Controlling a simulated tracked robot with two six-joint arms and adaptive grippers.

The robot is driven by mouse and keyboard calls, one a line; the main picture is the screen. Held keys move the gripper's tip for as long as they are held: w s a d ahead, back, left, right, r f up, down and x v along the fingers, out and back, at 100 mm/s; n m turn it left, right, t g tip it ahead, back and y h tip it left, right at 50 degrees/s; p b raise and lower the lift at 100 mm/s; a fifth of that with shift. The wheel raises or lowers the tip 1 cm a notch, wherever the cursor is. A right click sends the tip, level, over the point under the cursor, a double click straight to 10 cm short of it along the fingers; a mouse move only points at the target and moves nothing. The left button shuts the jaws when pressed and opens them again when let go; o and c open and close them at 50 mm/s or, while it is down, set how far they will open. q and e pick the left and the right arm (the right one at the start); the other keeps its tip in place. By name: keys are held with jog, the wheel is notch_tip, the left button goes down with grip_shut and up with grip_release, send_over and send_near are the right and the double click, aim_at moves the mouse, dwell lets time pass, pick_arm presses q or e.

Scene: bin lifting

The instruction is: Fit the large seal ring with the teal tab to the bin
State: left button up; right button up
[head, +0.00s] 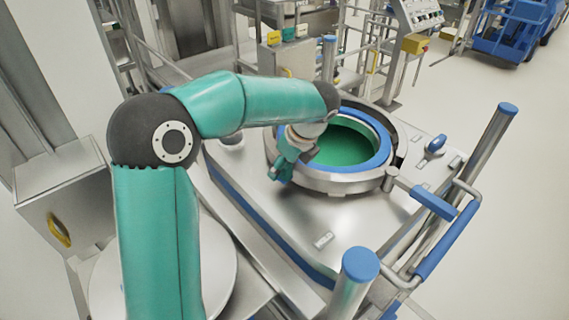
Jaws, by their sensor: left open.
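The bin (300,212) has a pale metal top with a round metal-rimmed opening. A blue ring (376,160) lines this opening, and the inside (345,146) is green. I cannot tell whether this blue ring is the large seal ring, and I make out no teal tab on it. My left gripper (279,174) is open at the left side of the opening's rim, pointing down. My teal left arm covers part of the rim and the bin top. I cannot tell whether the fingers touch the rim. My right gripper is not in view.
Steel posts with blue caps (360,264) and a blue-gripped handle (447,240) stand at the bin's right and front. A small blue knob (436,145) sits right of the opening. A control panel (420,14) and metal frames stand behind.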

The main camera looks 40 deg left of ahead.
pick_arm(q)
jog(key=shift+r, duration=0.1)
jog(key=v, duration=1.1)
jog(key=shift+d+r, duration=0.25)
jog(key=shift+r, duration=0.1)
